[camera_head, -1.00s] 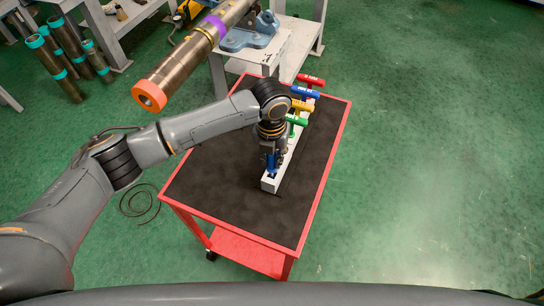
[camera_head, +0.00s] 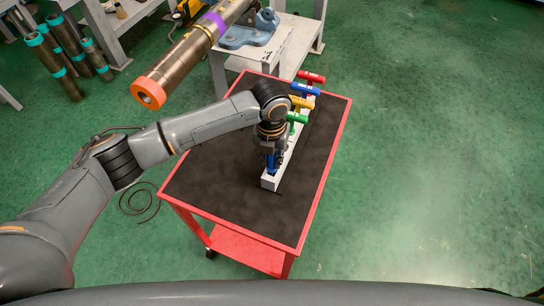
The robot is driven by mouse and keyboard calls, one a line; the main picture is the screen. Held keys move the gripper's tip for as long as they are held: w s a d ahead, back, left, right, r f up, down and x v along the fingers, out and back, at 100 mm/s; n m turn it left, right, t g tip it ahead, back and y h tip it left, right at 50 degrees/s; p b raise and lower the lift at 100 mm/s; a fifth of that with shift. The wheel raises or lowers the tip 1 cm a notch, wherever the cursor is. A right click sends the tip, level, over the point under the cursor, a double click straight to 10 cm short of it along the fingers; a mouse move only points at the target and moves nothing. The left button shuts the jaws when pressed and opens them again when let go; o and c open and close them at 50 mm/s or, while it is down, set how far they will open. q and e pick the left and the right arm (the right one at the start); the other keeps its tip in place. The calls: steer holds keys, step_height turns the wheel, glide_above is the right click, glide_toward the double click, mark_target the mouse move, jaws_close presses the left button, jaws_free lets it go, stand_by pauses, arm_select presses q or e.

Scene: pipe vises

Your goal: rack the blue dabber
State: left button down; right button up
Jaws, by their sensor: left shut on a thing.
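The blue dabber (camera_head: 271,164) is upright between the fingers of my left gripper (camera_head: 271,168), at the near end of the rack. Only a little blue shows, and the gripper hides the rest. The rack (camera_head: 269,183) is a long light-grey block on the cart. I cannot tell how deep the dabber sits in the rack. My left gripper points down and is shut on it. My right gripper is not in view.
Red (camera_head: 311,77), blue (camera_head: 305,89), yellow (camera_head: 302,103) and green (camera_head: 297,118) T-handled tools stand along the rack's far part. The red cart (camera_head: 322,190) has a dark top, clear on both sides. A pipe (camera_head: 185,62) in a blue vise (camera_head: 248,32) lies beyond.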

arm_select(q)
steer(key=shift+f+b, duration=0.55)
steer(key=shift+f, duration=0.45)
stand_by(0.4)
stand_by(0.8)
steer(key=c, duration=1.2)
jaws_free()
steer(key=shift+f, duration=0.1)
steer(key=shift+o, duration=0.2)
steer(key=shift+r, duration=0.25)
step_height(320, 180, up, 12)
steer(key=shift+f, duration=0.2)
steer(key=shift+f, duration=0.1)
